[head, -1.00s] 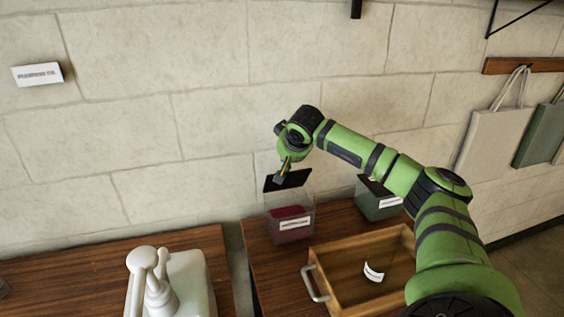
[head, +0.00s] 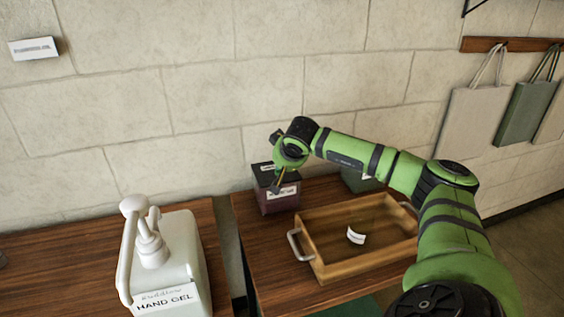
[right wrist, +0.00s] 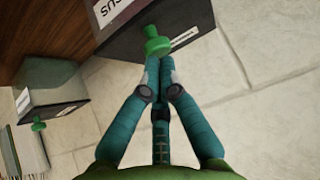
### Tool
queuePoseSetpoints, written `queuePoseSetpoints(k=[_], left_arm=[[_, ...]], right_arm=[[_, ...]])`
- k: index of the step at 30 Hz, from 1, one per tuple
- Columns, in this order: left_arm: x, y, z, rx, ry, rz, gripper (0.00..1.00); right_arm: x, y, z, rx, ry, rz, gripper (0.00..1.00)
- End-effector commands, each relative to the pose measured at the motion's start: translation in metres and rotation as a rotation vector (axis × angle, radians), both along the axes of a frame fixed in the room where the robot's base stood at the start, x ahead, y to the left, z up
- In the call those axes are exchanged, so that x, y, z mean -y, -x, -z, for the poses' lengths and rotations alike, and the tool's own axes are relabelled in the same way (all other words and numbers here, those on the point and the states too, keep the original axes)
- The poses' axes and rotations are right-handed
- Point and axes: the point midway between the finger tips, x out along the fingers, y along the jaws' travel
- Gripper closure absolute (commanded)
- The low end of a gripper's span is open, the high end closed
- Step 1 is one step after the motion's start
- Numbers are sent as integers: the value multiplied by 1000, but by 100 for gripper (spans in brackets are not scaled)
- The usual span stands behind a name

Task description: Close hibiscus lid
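The hibiscus box (head: 276,200) is dark red with a white label and stands at the table's back left edge. Its black lid (head: 262,167) lies down over the top in the head view; whether it is fully seated cannot be told. In the right wrist view the dark lid (right wrist: 186,18) has a green knob (right wrist: 156,46) at its edge. My right gripper (right wrist: 160,62) is shut, its fingertips together at this knob. In the head view my right gripper (head: 277,184) is in front of the box and partly covers it. My left gripper is not in view.
A wooden tray (head: 318,262) with metal handles holds a small white label. A second box (head: 358,180) stands behind my right arm. A white hand gel pump bottle (head: 180,255) stands on the left table. The stone wall is close behind the boxes.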

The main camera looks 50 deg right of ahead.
Motion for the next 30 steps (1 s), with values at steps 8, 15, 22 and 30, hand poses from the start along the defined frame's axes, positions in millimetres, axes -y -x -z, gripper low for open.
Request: queuePoseSetpoints(k=[8, 15, 22, 30], left_arm=[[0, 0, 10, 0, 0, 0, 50], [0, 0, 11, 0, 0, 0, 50], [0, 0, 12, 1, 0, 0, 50], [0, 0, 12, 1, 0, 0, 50]], right_arm=[[-3, 3, 18, -9, -4, -2, 100], [-4, 4, 23, -14, -6, -2, 100], [-4, 4, 24, -16, -7, -2, 100], [-5, 6, 24, -17, -7, -2, 100]])
